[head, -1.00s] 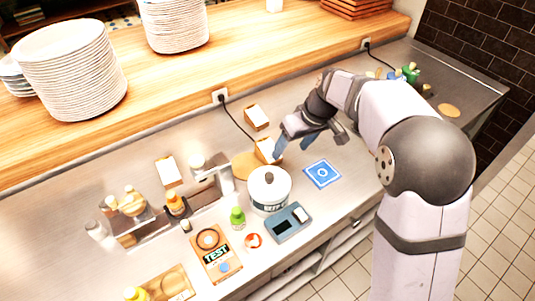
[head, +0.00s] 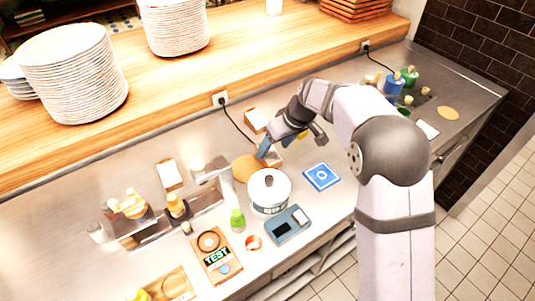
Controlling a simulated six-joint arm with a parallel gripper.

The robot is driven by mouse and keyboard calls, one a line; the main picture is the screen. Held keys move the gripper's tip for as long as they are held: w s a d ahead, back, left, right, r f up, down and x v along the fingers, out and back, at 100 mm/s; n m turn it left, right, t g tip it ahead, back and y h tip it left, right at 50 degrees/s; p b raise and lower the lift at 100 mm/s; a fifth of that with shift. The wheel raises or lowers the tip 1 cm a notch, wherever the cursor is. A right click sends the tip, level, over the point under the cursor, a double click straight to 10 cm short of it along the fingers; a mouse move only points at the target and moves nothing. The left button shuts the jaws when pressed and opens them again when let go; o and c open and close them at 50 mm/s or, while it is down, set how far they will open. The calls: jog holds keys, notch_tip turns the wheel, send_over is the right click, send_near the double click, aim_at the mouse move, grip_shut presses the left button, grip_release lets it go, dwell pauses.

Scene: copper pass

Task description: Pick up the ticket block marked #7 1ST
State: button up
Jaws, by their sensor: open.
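Several small tan blocks with white tops lie on the steel counter. One block (head: 273,160) is just below and in front of my gripper, partly hidden by it. Another block (head: 256,120) lies behind, near the wooden shelf, and a third block (head: 168,174) lies to the left. Their markings are too small to read, so I cannot tell which is #7 1ST. My gripper (head: 281,145) is open above the counter, its blue fingertips apart. I cannot tell whether it touches the nearest block.
A white pot (head: 269,191) stands close in front of the gripper, with a round brown board (head: 246,168) behind it. A blue mat (head: 322,176) lies to the right and a scale (head: 288,225) in front. Stacked plates (head: 72,72) stand on the shelf. A cord runs behind the blocks.

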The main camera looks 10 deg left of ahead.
aim_at(269, 153)
jog(key=shift+p+x, duration=0.7)
jog(key=shift+x, duration=1.4)
jog(key=shift+s+a, duration=0.1)
jog(key=c, duration=1.2)
jog(key=shift+r, duration=0.1)
jog(key=shift+r, duration=0.1)
